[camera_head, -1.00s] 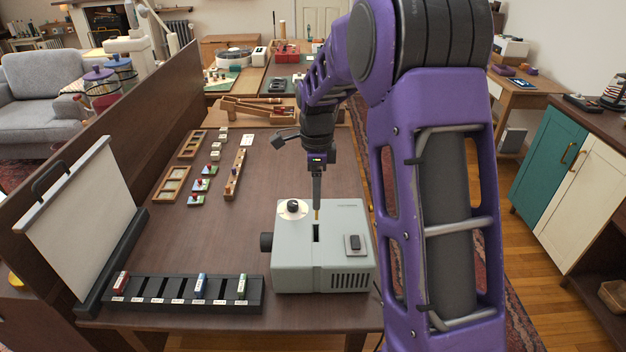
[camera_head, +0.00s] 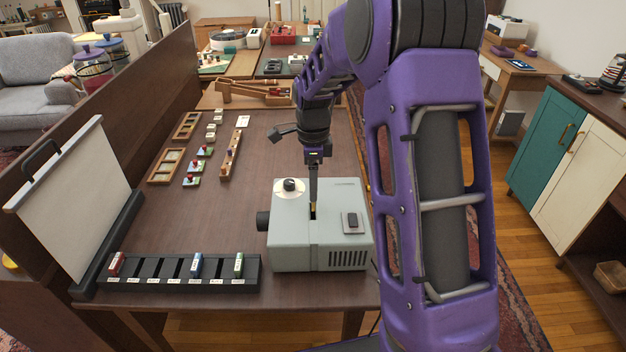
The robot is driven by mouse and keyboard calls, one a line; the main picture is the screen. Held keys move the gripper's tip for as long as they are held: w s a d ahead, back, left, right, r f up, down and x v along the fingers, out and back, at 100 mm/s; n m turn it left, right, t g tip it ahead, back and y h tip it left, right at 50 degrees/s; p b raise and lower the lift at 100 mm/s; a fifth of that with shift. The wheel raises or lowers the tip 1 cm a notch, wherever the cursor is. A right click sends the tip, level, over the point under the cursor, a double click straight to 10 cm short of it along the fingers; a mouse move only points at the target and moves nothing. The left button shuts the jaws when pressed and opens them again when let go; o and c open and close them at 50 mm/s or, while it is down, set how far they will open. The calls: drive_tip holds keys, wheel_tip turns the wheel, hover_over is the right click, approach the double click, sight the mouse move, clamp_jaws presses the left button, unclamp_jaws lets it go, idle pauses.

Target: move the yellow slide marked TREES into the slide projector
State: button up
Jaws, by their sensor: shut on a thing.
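The pale grey slide projector (camera_head: 292,248) stands at the front right of the brown table, with a dark slot in its top. My gripper (camera_head: 313,205) points straight down right at this slot. It is shut on the yellow slide (camera_head: 313,208), of which only a small yellowish patch shows between the fingertips. The slide's lower edge seems to be at or in the slot; how deep it sits I cannot tell. The TREES marking cannot be read from here.
A black slide rack (camera_head: 180,284) left of the projector holds a red slide (camera_head: 116,262), a blue slide (camera_head: 196,263) and a green slide (camera_head: 239,262), with empty places between. A white screen (camera_head: 75,200) stands at the left. Wooden trays and small pieces lie farther back.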

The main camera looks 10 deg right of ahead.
sight(313, 208)
drive_tip(key=shift+f+b, duration=0.35)
drive_tip(key=shift+f, duration=0.4)
drive_tip(key=shift+f+b, duration=1.65)
drive_tip(key=shift+f, duration=1.05)
idle(0.4)
drive_tip(key=shift+s+f+b, duration=0.3)
drive_tip(key=shift+f+b, duration=0.05)
drive_tip(key=shift+f, duration=0.3)
idle(0.5)
drive_tip(key=o, duration=1.4)
drive_tip(key=shift+w+r+p, duration=0.2)
drive_tip(key=shift+r+p, duration=2.05)
drive_tip(key=shift+r, duration=0.95)
